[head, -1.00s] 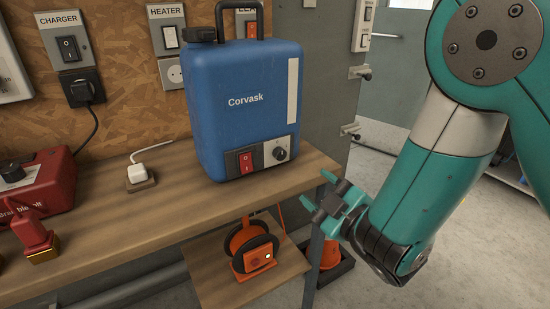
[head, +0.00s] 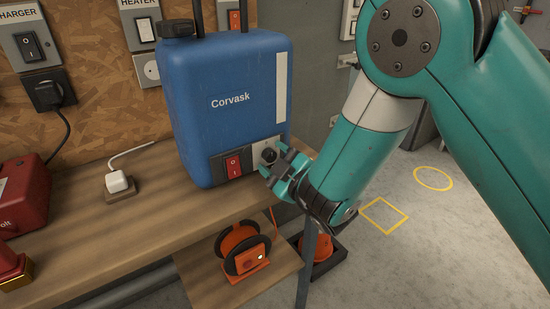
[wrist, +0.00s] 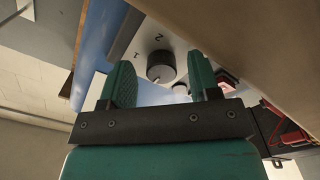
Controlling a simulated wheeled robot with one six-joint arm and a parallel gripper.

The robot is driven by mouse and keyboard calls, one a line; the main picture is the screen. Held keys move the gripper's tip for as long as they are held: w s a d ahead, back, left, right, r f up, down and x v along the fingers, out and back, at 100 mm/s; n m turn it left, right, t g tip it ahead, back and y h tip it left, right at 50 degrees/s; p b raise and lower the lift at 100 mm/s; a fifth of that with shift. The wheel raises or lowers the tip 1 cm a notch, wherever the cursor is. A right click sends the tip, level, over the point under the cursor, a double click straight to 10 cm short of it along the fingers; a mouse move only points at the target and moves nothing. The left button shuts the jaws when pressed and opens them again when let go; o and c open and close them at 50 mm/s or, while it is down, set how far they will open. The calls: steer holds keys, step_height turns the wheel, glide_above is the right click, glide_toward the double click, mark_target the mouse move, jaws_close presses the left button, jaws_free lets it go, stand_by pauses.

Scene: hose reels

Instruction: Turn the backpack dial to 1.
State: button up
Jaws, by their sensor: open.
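The blue Corvask backpack tank (head: 225,110) stands upright on the wooden bench. Its dark round dial (head: 268,155) sits on a light plate at the lower right of its front, right of a red switch (head: 233,165). In the wrist view the dial (wrist: 160,65) shows with printed figures beside it, one looking like 1 and one like 2. I cannot tell where its pointer stands. My gripper (head: 273,171) is open at the dial; in the wrist view its green fingers (wrist: 162,84) lie either side of it, with a gap on both sides.
A white plug adapter (head: 117,182) and a red device (head: 22,193) lie on the bench (head: 130,230) to the left. An orange hose reel (head: 243,250) stands on the lower shelf. Switches and sockets are on the wall behind.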

steer(key=shift+a, duration=0.1)
steer(key=c, duration=0.9)
steer(key=shift+m, duration=0.3)
steer(key=m+p, duration=0.1)
steer(key=m, duration=0.2)
steer(key=m+p, duration=0.1)
steer(key=m, duration=0.2)
steer(key=shift+p, duration=0.3)
steer(key=m+p, duration=0.1)
steer(key=m, duration=0.6)
steer(key=shift+s+f+p, duration=0.1)
steer(key=shift+p, duration=0.25)
steer(key=o, duration=0.9)
